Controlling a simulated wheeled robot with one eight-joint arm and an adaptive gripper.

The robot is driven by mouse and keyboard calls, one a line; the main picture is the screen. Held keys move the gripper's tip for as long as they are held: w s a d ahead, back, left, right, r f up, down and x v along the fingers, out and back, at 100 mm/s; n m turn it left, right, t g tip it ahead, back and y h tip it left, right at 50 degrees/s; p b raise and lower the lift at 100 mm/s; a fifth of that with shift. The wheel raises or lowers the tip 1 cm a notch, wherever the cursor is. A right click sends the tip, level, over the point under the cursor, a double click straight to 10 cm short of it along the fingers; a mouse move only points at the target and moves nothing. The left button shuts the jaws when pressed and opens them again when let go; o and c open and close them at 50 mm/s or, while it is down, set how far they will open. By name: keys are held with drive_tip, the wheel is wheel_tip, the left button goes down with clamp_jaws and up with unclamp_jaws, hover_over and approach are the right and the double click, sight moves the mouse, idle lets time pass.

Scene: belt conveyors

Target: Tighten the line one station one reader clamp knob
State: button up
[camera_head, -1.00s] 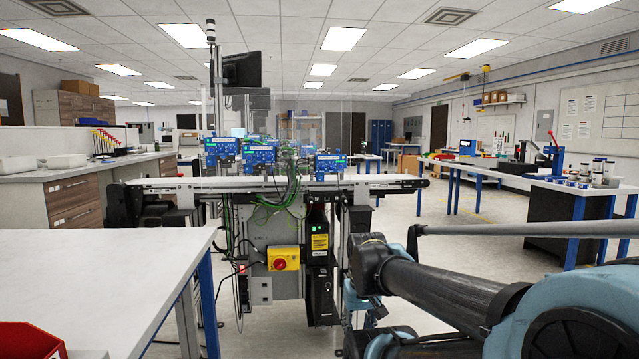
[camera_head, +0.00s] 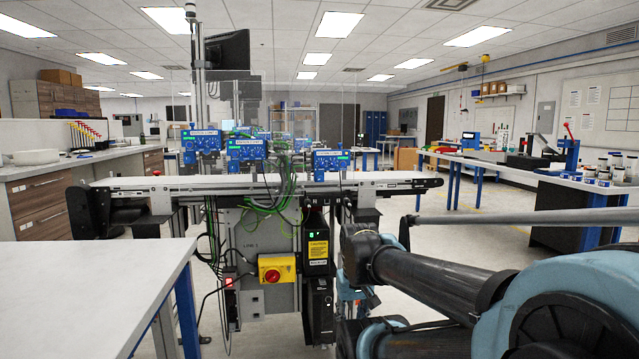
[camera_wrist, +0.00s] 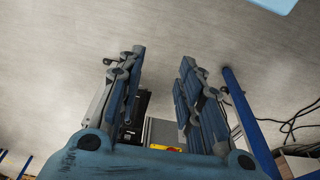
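The line 1 conveyor (camera_head: 130,184) stands ahead of me in the head view, marked LINE 1 on its grey cabinet. Blue reader units stand along it: one at left (camera_head: 201,140), one at centre (camera_head: 246,150) and one at right (camera_head: 331,160). Their labels are too small to read surely, and I cannot make out a clamp knob. My gripper (camera_wrist: 162,65) shows in the wrist view, with its two fingers wide apart and nothing between them. It points over bare floor, apart from the conveyor.
A white table (camera_head: 90,280) with blue legs is close at left. A yellow box with a red switch (camera_head: 276,268) and green cables (camera_head: 275,200) hang on the conveyor's near side. A workbench (camera_head: 540,180) stands at right. Floor between it and the conveyor is open.

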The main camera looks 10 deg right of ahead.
sight(319, 179)
drive_tip(key=shift+o, duration=1.3)
drive_tip(key=shift+w, duration=0.1)
drive_tip(key=w+a+r+n+t+y, duration=0.15)
drive_tip(key=w+a+r+t, duration=0.3)
drive_tip(key=w+r, duration=0.55)
drive_tip(key=w+a+r+n+t+y, duration=0.1)
drive_tip(key=w+a+r+t+y, duration=0.3)
drive_tip(key=w, duration=0.9)
drive_tip(key=w+d+r+m+t+h, duration=0.2)
drive_tip(key=w+d+r+t+h, duration=0.15)
drive_tip(key=w+r, duration=0.3)
drive_tip(key=w+d+r+m+t+h, duration=0.2)
drive_tip(key=w+d+r+t, duration=0.3)
drive_tip(key=w, duration=0.3)
drive_tip(key=shift+g, duration=0.7)
drive_tip(key=shift+w+a+r, duration=0.1)
drive_tip(key=shift+w+r, duration=0.05)
drive_tip(key=shift+w, duration=2.75)
drive_tip(key=shift+w+a+r, duration=0.1)
drive_tip(key=shift+w+r, duration=0.1)
drive_tip(key=shift+w, duration=2.75)
drive_tip(key=shift+w+r, duration=0.15)
drive_tip(key=shift+w, duration=2.75)
